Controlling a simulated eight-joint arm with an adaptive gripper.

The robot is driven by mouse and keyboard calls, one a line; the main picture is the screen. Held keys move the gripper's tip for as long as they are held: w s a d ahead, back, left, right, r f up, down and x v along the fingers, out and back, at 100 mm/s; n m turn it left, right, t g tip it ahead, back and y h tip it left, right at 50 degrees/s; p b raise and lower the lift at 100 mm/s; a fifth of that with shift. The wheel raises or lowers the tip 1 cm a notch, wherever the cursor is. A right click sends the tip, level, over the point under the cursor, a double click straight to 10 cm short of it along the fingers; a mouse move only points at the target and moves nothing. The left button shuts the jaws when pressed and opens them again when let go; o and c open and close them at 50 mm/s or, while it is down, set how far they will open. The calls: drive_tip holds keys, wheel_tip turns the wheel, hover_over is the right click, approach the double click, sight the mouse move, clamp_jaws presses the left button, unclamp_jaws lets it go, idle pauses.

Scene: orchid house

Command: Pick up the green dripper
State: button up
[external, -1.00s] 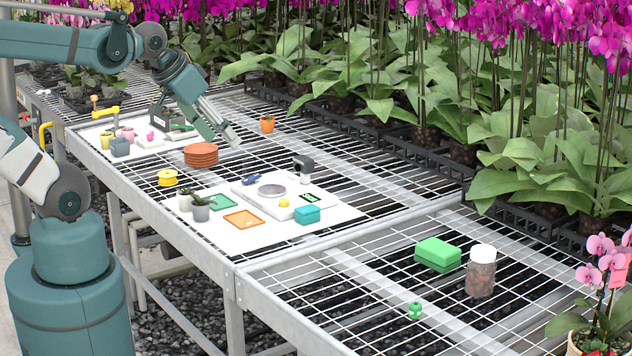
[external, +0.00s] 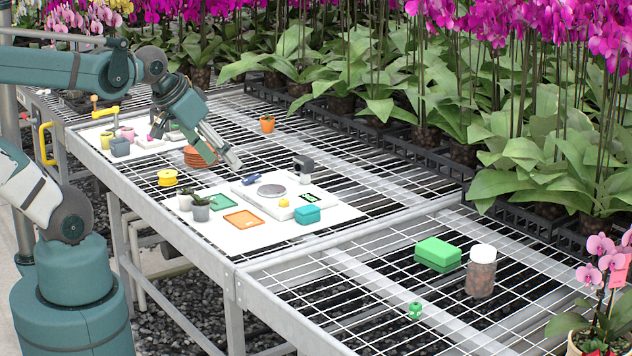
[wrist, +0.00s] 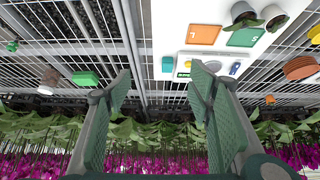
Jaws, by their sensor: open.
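The green dripper (external: 415,311) is a small bright green piece on the wire mesh bench at the front right in the external view. It also shows small at the left edge of the wrist view (wrist: 12,46). My gripper (external: 235,165) is open and empty above the far part of the bench, past the scale and well away from the dripper. Its two fingers (wrist: 160,80) stand apart in the wrist view with nothing between them.
A green box (external: 438,254) and a jar with a white lid (external: 481,270) stand behind the dripper. A white board (external: 275,240) holds a scale (external: 272,190), trays and small pots. A stack of terracotta saucers (external: 200,157) is beside my gripper. Orchids line the back.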

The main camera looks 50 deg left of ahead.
drive_tip(key=shift+c, duration=0.3)
drive_tip(key=c, duration=0.6)
drive_tip(key=shift+o, duration=0.2)
